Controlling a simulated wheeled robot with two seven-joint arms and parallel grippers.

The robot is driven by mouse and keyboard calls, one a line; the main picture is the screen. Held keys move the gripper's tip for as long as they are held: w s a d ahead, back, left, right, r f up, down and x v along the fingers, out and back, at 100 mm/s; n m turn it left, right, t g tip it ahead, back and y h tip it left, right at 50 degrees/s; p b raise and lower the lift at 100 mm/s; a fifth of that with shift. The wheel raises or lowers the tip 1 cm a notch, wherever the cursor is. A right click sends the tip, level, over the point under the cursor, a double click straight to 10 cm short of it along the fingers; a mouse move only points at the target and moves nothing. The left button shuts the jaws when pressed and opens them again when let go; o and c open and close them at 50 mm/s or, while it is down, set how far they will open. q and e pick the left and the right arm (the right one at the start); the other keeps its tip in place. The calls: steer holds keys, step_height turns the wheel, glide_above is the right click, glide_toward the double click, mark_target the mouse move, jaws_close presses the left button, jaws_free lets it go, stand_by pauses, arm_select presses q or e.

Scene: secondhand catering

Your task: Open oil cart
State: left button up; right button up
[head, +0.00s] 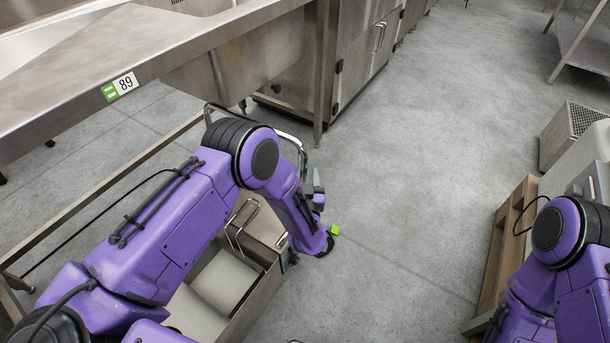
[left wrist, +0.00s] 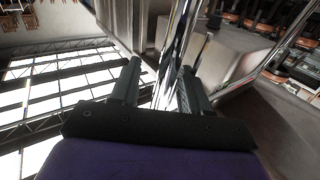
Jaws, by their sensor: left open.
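The oil cart is a steel box (head: 262,307) on the floor at lower centre in the head view, partly hidden by my left arm. A bent tube handle (head: 288,137) rises at its far side, and wire basket handles (head: 240,222) stand at its near part. My left gripper (head: 317,183) is mostly hidden behind my wrist, close to the right end of the tube handle. In the left wrist view its two fingers (left wrist: 158,88) are apart, with shiny metal bars (left wrist: 178,45) showing between and beyond them. I cannot tell whether they touch. My right gripper is out of view.
A steel counter (head: 150,50) with tag 89 runs along the upper left. Steel cabinets (head: 350,50) stand behind it. A wooden pallet (head: 508,245) and grey equipment stand at the right, near my right arm. The grey floor (head: 420,150) between is clear. A small green piece (head: 335,229) shows beside my left wrist.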

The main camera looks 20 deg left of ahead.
arm_select(q)
steer(key=v, duration=1)
steer(key=shift+p, duration=0.4)
